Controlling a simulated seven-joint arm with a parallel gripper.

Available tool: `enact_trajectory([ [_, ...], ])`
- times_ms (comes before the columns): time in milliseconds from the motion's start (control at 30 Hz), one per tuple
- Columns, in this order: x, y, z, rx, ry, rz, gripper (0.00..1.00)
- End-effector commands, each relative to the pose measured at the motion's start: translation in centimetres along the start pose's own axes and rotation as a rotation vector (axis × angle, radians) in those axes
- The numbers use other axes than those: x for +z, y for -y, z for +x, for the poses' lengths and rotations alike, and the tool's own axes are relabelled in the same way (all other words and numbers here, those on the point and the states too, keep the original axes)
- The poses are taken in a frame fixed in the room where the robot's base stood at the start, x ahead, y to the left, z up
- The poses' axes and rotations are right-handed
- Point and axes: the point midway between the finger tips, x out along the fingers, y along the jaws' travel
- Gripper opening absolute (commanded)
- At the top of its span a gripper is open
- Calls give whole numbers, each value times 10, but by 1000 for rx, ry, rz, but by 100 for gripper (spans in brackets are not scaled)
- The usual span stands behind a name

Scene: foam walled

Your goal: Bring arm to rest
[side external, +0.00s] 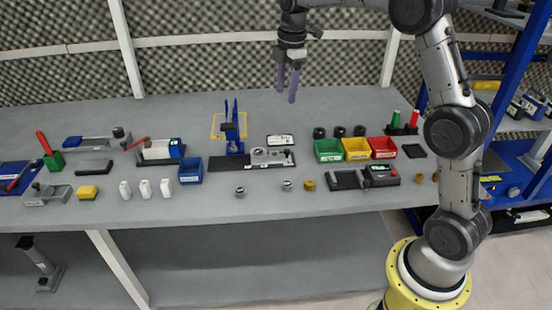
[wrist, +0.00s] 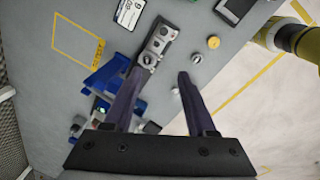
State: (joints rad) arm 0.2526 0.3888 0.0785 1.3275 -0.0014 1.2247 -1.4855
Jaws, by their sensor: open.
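My gripper (side external: 288,83) hangs at the upper middle of the side external view, above the back part of the workbench. Its two purple fingers point down and stand apart with nothing between them. In the wrist view my gripper (wrist: 155,78) also shows open and empty. The grey workbench (side external: 330,105) lies below, and the fingers look clear of everything on it.
Below stand a blue fixture (side external: 234,130), a grey metal block (side external: 272,156), and green (side external: 328,150), yellow (side external: 356,149) and red (side external: 383,147) bins. A blue shelf frame (side external: 515,75) rises at the right. The bench's back left is bare.

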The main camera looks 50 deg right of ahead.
Motion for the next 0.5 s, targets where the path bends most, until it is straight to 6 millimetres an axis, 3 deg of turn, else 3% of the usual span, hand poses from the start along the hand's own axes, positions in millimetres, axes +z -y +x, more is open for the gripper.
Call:
enact_trajectory([
  [33,-8,13,-25,37,-6,-19,57],
  [200,-26,68,-82,127,-30,2,57],
  [400,-35,143,-119,216,-81,135,57],
  [500,-35,183,-126,251,-118,232,57],
])
